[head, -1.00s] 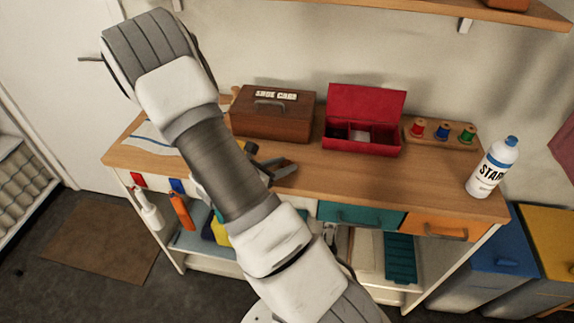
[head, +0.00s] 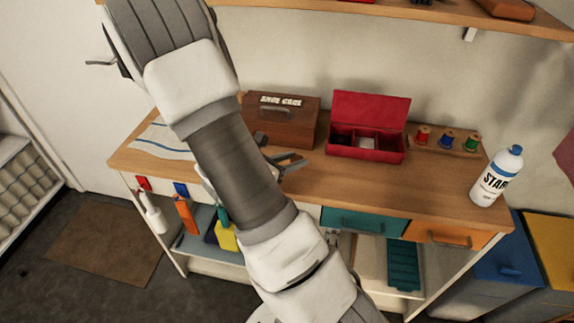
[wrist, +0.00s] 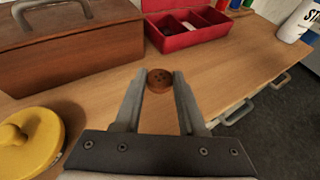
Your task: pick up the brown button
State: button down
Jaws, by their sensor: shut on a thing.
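The brown button (wrist: 160,80) is round with small holes and shows between my fingertips in the wrist view. My gripper (wrist: 160,82) is shut on it, a finger at each side. The wooden counter (wrist: 85,100) lies below; the wrist view does not make clear how far the button is above it. In the head view my gripper (head: 290,161) is seen partly behind my arm, over the counter in front of the brown shoe care box. The button cannot be made out in the head view.
The shoe care box (head: 283,122) and the open red box (head: 367,145) stand at the back. Thread spools (head: 446,141) and a starch bottle (head: 497,178) are to the right. A yellow lidded thing (wrist: 30,140) is at lower left in the wrist view. Counter front is clear.

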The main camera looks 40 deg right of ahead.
jog(key=s+d+r+p, duration=0.3)
jog(key=s+r+p, duration=0.3)
jog(key=s+p, duration=0.3)
jog(key=p, duration=0.4)
jog(key=shift+s, duration=0.15)
